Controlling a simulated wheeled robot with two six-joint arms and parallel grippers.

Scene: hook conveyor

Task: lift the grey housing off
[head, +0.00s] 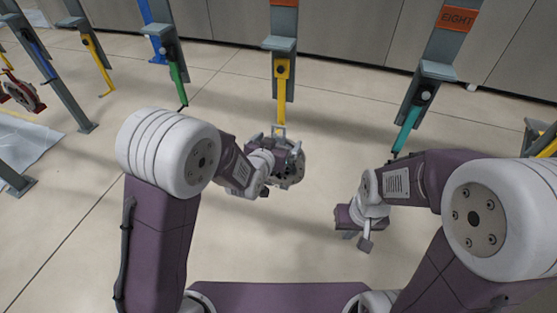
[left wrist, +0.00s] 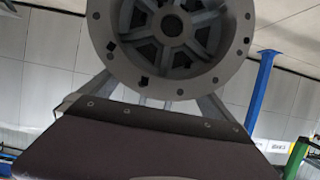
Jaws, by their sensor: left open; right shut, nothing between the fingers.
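The grey housing (head: 292,174) is at the lower end of the yellow hook (head: 282,95) in the middle of the head view, partly hidden by my left gripper. In the left wrist view the housing (left wrist: 232,62) shows close up as a round flange with bolt holes and spokes around a hub. My left gripper (head: 279,163) is open and right at the housing; I cannot tell whether its fingers touch it. My right gripper (head: 357,238) is shut and empty, low to the right of the housing and apart from it.
A green hook (head: 178,84) hangs to the left and a teal hook (head: 406,130) to the right, under a post with an orange EIGHT sign (head: 458,19). A red part (head: 22,95) hangs far left. The floor below the housing is clear.

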